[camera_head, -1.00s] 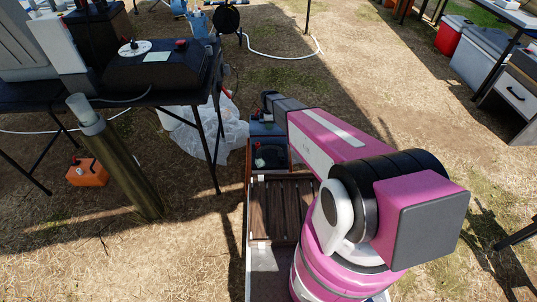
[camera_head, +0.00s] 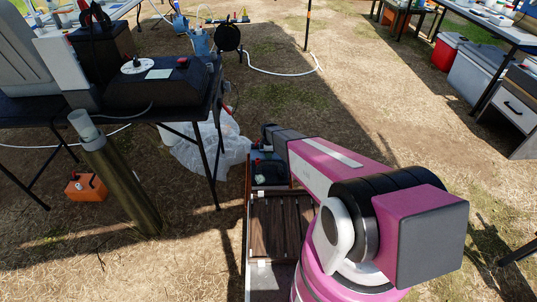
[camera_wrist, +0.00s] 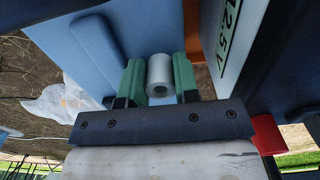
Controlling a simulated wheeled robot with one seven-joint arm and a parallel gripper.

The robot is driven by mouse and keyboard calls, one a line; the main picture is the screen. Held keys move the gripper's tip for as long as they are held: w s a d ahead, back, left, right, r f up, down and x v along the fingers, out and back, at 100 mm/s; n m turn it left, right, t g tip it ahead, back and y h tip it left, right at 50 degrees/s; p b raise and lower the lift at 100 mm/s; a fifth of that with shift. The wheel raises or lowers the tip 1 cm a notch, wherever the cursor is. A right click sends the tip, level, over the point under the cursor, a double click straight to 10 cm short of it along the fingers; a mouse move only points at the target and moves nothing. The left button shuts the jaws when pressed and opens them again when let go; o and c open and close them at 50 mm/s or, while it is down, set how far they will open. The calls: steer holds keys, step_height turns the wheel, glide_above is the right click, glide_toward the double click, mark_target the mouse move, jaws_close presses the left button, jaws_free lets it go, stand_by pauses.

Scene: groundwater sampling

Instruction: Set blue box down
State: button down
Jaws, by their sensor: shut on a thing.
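In the wrist view, my gripper (camera_wrist: 158,78) has its green fingers shut on a grey cylindrical grip (camera_wrist: 159,72). A large light-blue panel, seemingly of the blue box (camera_wrist: 80,60), fills the area just beyond and left of the fingers. I cannot see how the grip joins the box. Whether the box touches a surface underneath cannot be seen.
An orange box (camera_head: 86,187) lies on the ground. Open dry ground (camera_head: 380,120) extends right.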

stand_by(0.3)
steer(key=c, duration=0.9)
jaws_free()
steer(key=shift+f, duration=0.1)
steer(key=shift+o, duration=0.2)
step_height(320, 180, up, 12)
steer(key=s+d+r+m, duration=0.8)
steer(key=s+r, duration=0.3)
steer(key=s, duration=0.2)
steer(key=s+d+r+m, duration=0.8)
steer(key=s+r+m, duration=0.2)
steer(key=s, duration=0.3)
steer(key=shift+r, duration=0.5)
